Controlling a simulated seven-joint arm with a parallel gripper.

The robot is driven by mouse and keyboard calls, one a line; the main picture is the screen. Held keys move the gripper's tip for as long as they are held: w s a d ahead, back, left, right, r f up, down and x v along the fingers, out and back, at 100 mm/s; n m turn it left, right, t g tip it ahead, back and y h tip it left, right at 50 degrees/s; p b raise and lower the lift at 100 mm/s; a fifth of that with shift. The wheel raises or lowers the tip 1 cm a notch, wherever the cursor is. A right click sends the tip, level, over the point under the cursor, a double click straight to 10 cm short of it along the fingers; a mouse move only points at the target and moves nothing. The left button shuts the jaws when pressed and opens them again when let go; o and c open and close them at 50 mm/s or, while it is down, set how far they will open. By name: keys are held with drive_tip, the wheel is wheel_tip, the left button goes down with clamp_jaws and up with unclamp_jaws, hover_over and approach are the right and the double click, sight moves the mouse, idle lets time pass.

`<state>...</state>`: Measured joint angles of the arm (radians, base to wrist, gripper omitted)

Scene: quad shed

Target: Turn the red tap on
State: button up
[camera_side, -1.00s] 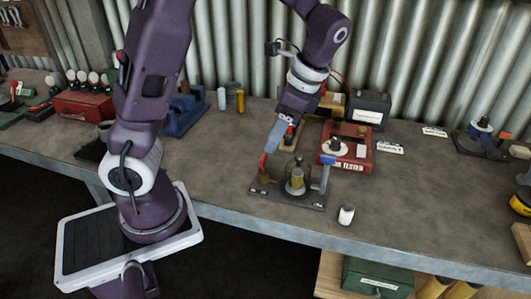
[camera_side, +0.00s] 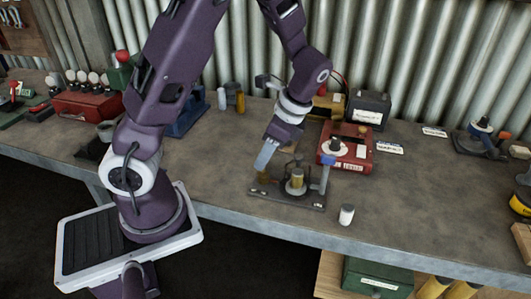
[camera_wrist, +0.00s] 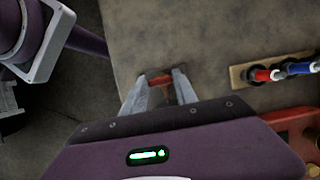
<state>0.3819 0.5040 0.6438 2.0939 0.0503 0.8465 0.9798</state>
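The small dark rig (camera_side: 290,201) stands near the bench's front edge, with a brass-coloured part (camera_side: 297,179) in its middle and a blue-handled tap (camera_side: 325,172) at its right end. My gripper (camera_side: 262,164) points down over the rig's left end. It hides the red tap from the side view. In the wrist view the red tap (camera_wrist: 160,81) shows between the two fingertips of my gripper (camera_wrist: 160,79). The fingers are apart, on either side of the red handle. I cannot tell whether either finger touches it.
A wooden strip (camera_wrist: 245,83) with red and blue fittings lies to the right in the wrist view. A red tester box (camera_side: 357,153) stands behind the rig, and a white cylinder (camera_side: 346,215) stands at its front right. The bench left of the rig is clear.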

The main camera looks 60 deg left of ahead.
clamp_jaws()
drive_tip(key=shift+n, duration=0.4)
drive_tip(key=n+h, duration=0.1)
drive_tip(key=n, duration=0.2)
drive_tip(key=shift+w+a+g, duration=0.1)
drive_tip(key=shift+a+g, duration=0.05)
drive_tip(key=shift+g, duration=0.25)
drive_tip(key=n+h, duration=0.2)
drive_tip(key=n, duration=0.3)
drive_tip(key=shift+a+n, duration=0.1)
drive_tip(key=shift+n, duration=0.2)
drive_tip(key=n+h, duration=0.2)
drive_tip(key=n, duration=0.2)
drive_tip(key=shift+a, duration=0.15)
drive_tip(key=shift+n+t+h, duration=0.4)
drive_tip(key=shift+n+h, duration=0.2)
drive_tip(key=shift+n, duration=1.6)
drive_tip(key=o, duration=1.1)
unclamp_jaws()
